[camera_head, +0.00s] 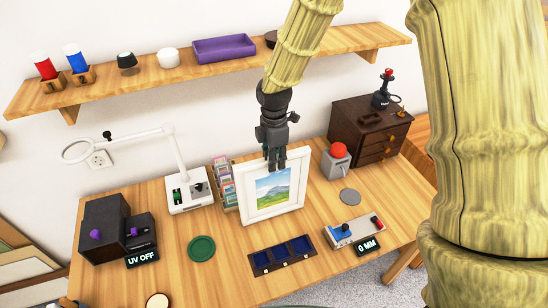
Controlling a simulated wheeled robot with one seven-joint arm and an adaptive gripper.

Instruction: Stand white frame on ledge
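The white frame (249,203) stands near upright on the wooden table, with a landscape print of hills and blue sky inside. My gripper (276,167) is at the middle of its top edge, pointing down, with its dark fingers overlapping the top border in the picture. I cannot tell whether the fingers are closed on the border or only in front of it. The wooden ledge (105,94) runs along the white wall above and behind the table. My arm passes in front of its right half.
The ledge holds red and blue bottles, a dark knob, a white cup and a purple tray (224,48). A card rack (222,184) is left of the frame. A red-button box (337,160) and drawer chest (371,130) stand right; a blue tray (283,255) lies in front.

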